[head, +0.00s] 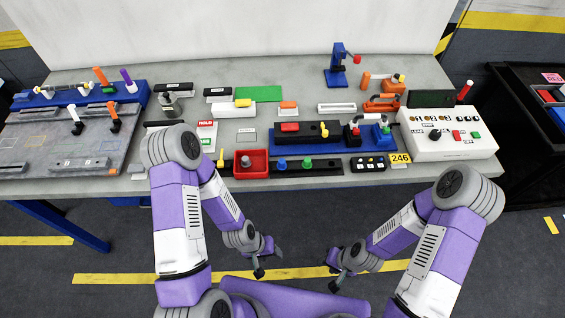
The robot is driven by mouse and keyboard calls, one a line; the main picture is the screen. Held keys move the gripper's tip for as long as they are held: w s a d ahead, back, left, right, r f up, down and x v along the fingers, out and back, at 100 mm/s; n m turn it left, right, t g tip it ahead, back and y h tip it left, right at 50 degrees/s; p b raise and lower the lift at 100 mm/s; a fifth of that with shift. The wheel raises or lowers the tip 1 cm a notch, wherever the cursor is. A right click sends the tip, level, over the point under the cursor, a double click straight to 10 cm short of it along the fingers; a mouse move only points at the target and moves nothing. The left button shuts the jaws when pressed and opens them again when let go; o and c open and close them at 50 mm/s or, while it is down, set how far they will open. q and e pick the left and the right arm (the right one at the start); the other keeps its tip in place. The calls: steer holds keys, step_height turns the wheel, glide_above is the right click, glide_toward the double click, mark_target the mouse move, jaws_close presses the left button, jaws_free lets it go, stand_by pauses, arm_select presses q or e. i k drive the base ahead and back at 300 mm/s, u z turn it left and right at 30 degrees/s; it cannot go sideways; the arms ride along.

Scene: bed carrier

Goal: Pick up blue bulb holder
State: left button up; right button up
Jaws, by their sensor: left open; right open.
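The blue bulb holder cannot be told for certain at this size. A blue upright stand (337,64) with a red tip stands at the back. My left gripper (267,262) is open and empty, low in front of the bench, over the floor. My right gripper (333,272) is open and empty at a similar height, to its right. Both are well apart from the bench objects.
The grey bench (310,92) is crowded along its front edge. A red bin (251,164) sits front centre, and a white control box (447,133) stands at the right. A grey panel (60,143) fills the left. A dark cabinet (520,125) stands beyond the right end.

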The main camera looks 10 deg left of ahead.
mark_target(281, 165)
steer(key=u, duration=0.05)
steer(key=k, duration=0.55)
steer(key=z, duration=0.7)
steer(key=i, duration=1.15)
steer(key=u, duration=0.65)
